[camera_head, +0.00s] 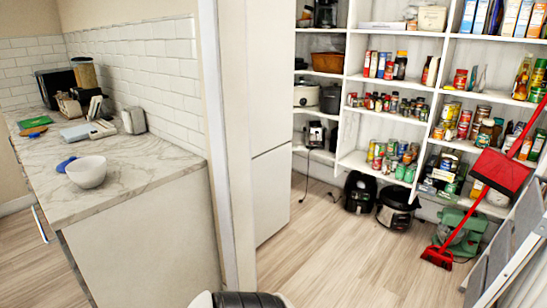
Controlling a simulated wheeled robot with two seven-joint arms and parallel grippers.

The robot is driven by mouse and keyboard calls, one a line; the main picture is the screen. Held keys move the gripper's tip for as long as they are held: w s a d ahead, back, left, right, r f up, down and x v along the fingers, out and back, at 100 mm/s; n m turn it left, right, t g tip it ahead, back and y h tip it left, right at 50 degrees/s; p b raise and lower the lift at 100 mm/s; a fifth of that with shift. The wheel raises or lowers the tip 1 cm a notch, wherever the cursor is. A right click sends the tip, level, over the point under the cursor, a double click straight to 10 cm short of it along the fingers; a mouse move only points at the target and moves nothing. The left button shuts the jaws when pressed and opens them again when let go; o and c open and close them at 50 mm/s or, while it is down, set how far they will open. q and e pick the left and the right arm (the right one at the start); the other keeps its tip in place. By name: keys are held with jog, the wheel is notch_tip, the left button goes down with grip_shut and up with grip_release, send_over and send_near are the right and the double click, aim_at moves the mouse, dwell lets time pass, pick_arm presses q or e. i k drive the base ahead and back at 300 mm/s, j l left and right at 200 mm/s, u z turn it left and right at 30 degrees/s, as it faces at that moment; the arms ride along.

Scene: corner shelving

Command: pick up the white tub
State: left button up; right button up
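I cannot pick out a white tub for certain. A white round bowl (87,174) stands upright near the front edge of the marble counter (130,165) on the left. A pale, lidded-looking container (432,18) sits on the top shelf of the corner shelving at the back right; I cannot tell whether it is a tub. Neither of my grippers shows in the head view.
A blue item (66,164) lies beside the bowl. A wall and white door panel (272,120) separate the counter from the loaded shelving (350,75). Black appliances (359,192), a red broom (437,257) and a ladder (505,250) stand right. The middle floor (335,260) is clear.

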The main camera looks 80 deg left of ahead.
aim_at(90, 172)
jog(key=u, duration=3.75)
jog(key=j+z, duration=0.2)
jog(key=z, duration=3.8)
jog(key=u, duration=3.9)
